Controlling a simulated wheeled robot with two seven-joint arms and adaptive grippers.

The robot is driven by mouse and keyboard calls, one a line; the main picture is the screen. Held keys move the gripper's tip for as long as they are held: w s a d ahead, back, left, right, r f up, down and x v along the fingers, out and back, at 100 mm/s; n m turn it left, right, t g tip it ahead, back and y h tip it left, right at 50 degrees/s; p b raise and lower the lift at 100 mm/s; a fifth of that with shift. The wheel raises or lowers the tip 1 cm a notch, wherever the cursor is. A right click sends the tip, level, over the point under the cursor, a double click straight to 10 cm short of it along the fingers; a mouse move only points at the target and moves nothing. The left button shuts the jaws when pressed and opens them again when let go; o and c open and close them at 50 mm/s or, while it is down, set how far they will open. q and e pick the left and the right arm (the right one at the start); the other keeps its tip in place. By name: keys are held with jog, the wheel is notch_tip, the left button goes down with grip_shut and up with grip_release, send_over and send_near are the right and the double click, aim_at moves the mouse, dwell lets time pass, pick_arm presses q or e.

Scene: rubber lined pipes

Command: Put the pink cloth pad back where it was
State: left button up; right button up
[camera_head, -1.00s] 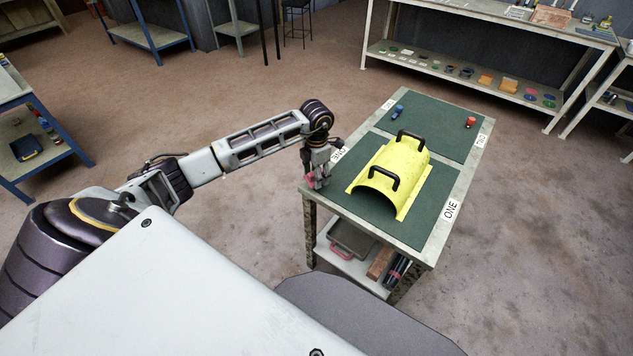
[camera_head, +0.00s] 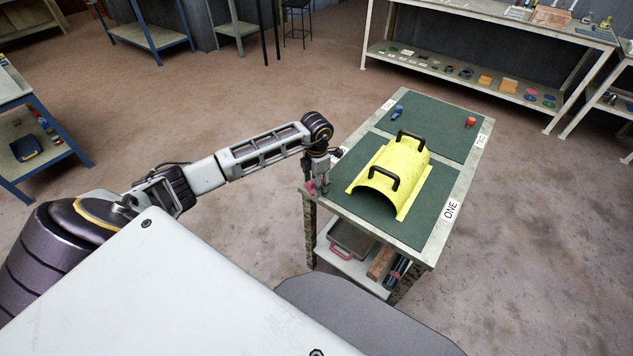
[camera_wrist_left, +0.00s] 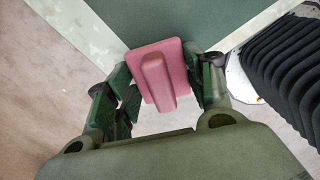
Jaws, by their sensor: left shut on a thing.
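The pink cloth pad (camera_wrist_left: 171,84) is a flat block with a raised ridge, seen between the fingers of my left gripper (camera_wrist_left: 160,88) in the left wrist view. The gripper is shut on it. In the head view, my left gripper (camera_head: 320,189) points down at the left edge of the bench, and a bit of the pink pad (camera_head: 310,187) shows beside the fingers. Whether the pad touches the bench top cannot be told. My right gripper is not in view.
The bench (camera_head: 434,252) has two green mats. A yellow half-pipe shell (camera_head: 400,165) with two black handles sits on the near mat (camera_head: 350,205). A blue item (camera_head: 397,111) and a red item (camera_head: 470,122) lie on the far mat.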

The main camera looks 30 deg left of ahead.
pick_arm(q)
jog(key=shift+f, duration=0.15)
jog(key=o, duration=1)
notch_tip(320, 180, up, 12)
jog(key=shift+r, duration=0.2)
dwell(0.6)
